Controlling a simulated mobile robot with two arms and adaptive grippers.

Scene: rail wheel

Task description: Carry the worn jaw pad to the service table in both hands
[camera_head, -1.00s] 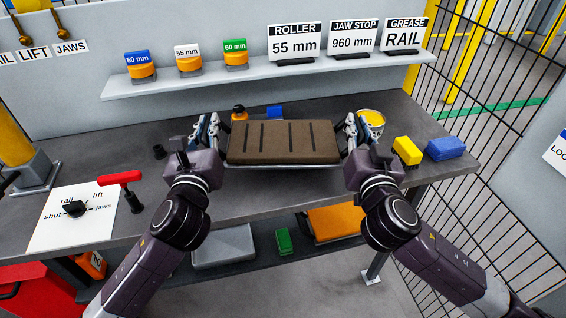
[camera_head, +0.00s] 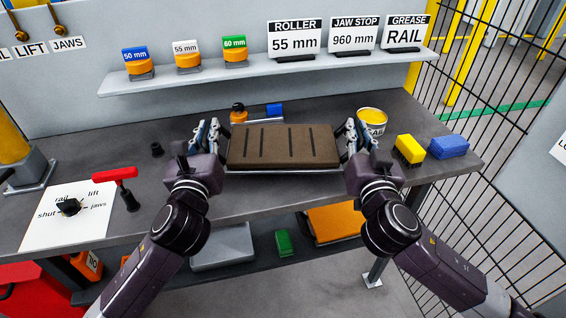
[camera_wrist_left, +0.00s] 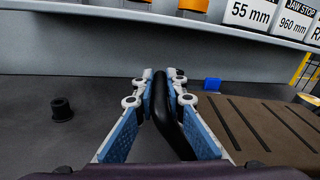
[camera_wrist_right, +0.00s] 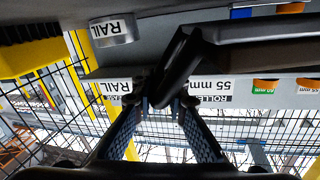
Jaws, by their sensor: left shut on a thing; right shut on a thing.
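The worn jaw pad (camera_head: 284,147) is a brown slab with dark grooves on a pale backing plate, held level over the service table (camera_head: 140,205). It spans between my two grippers. My left gripper (camera_head: 208,135) is shut on the black handle (camera_wrist_left: 168,118) at the pad's left end. My right gripper (camera_head: 352,135) is shut on the right end's black handle (camera_wrist_right: 178,72). Whether the pad touches the tabletop cannot be told. In the left wrist view the pad (camera_wrist_left: 265,128) lies right of the fingers.
A grease tin (camera_head: 372,121), yellow block (camera_head: 408,150) and blue block (camera_head: 447,147) stand to the right. A shelf (camera_head: 250,73) runs above.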

